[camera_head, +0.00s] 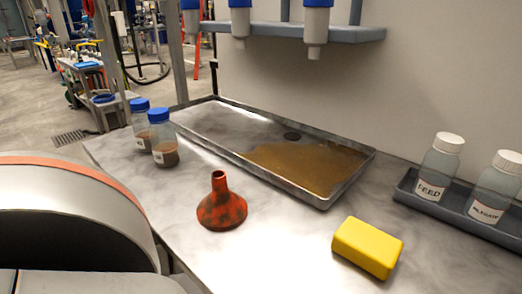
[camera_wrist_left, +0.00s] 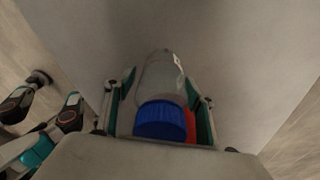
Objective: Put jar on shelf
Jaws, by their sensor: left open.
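In the left wrist view a clear jar with a blue cap (camera_wrist_left: 160,120) lies between the fingers of my left gripper (camera_wrist_left: 160,88). The fingers are open on either side of it; whether they touch it is unclear. In the head view two blue-capped jars with brown sediment stand at the table's left edge, a rear one (camera_head: 141,125) and a front one (camera_head: 163,140). Neither gripper shows there. A grey-blue shelf (camera_head: 345,34) on the wall holds upside-down bottles (camera_head: 315,25). Which jar the left wrist view shows cannot be told.
A metal tray (camera_head: 225,135) with a brown puddle lies mid-table. A red funnel (camera_head: 221,205) and a yellow sponge (camera_head: 367,247) sit in front. A dark tray (camera_head: 412,193) at right holds white-capped jars, one labelled FEED (camera_head: 438,170). Bare tabletop shows between funnel and sponge.

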